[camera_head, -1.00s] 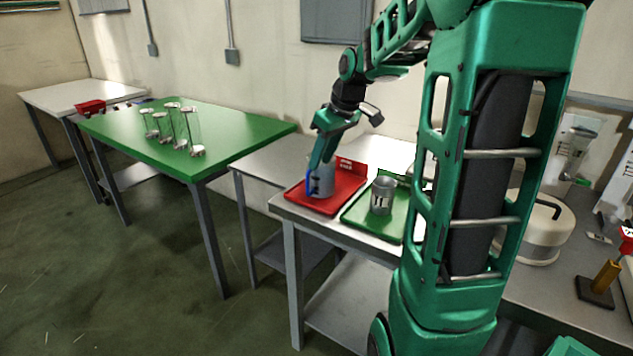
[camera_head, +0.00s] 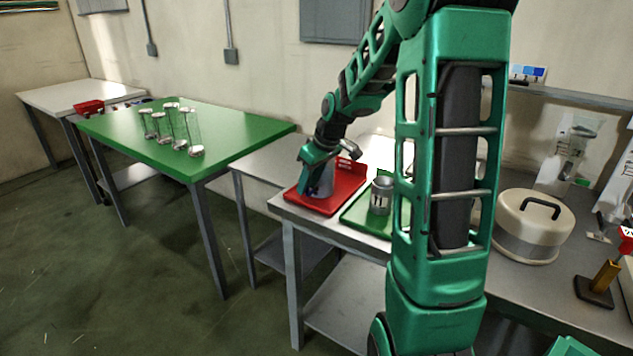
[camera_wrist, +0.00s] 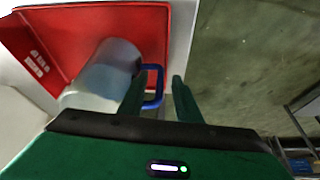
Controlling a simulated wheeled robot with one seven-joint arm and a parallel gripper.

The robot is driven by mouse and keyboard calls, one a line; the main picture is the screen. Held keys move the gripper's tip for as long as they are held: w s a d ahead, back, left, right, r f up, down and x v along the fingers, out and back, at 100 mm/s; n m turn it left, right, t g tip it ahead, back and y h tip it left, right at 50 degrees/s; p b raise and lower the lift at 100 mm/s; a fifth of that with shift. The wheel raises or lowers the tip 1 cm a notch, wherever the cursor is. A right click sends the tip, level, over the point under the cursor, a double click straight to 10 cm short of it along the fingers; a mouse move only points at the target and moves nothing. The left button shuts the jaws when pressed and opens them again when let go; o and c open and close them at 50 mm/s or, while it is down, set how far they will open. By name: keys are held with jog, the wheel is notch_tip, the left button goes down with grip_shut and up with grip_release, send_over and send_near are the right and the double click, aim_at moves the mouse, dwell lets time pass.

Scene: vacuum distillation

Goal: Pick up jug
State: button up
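The jug is a grey cylinder with a blue handle (camera_wrist: 158,84). Its grey body (camera_wrist: 110,72) lies to the left of my fingers in the wrist view. In the head view the jug (camera_head: 323,185) stands on the red tray (camera_head: 343,193), its top partly hidden by my gripper. My gripper (camera_wrist: 158,82) is open, with one finger on each side of the handle's outer bar. The left finger is between that bar and the jug body, and I cannot tell whether it touches. In the head view my gripper (camera_head: 312,168) is at the jug.
A metal cup (camera_head: 381,196) stands on a green tray (camera_head: 357,217) right of the red tray. Several glass cylinders stand on the green table (camera_head: 235,135) at left. A cream lidded pot (camera_head: 533,225) sits on the right bench. My arm hides part of the green tray.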

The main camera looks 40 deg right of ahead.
jog(key=shift+f, duration=0.1)
grip_shut()
dwell(1.4)
